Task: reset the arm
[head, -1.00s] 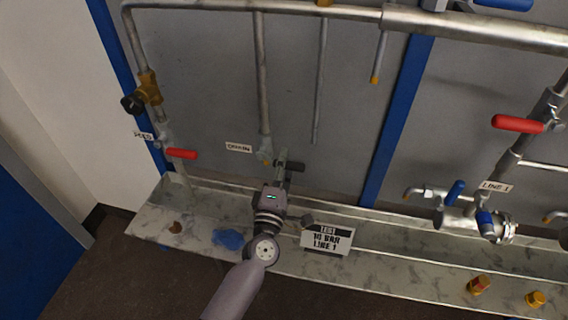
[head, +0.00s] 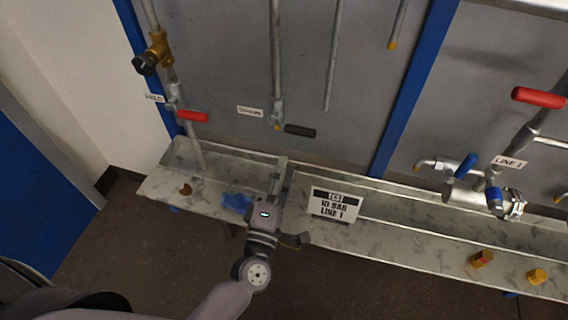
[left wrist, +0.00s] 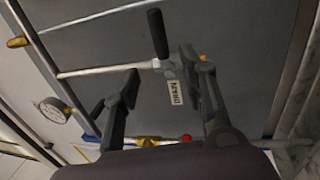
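My left gripper (head: 293,198) is in front of the steel trough in the head view, below the drain valve. Its two fingers are spread with nothing between them, as the left wrist view (left wrist: 160,72) also shows. The drain valve's black handle (head: 300,131) points right, clear of the fingers in the head view. In the left wrist view the black handle (left wrist: 157,34) stands beyond the fingers, near a white label (left wrist: 175,93). My right gripper is not in view.
The steel trough (head: 215,207) runs along the grey wall panel, with a blue rag (head: 236,202) and a test sign (head: 335,204) on it. A red-handled feed valve (head: 192,117) is at left, Line 1 fittings (head: 478,195) at right. The dark floor in front is open.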

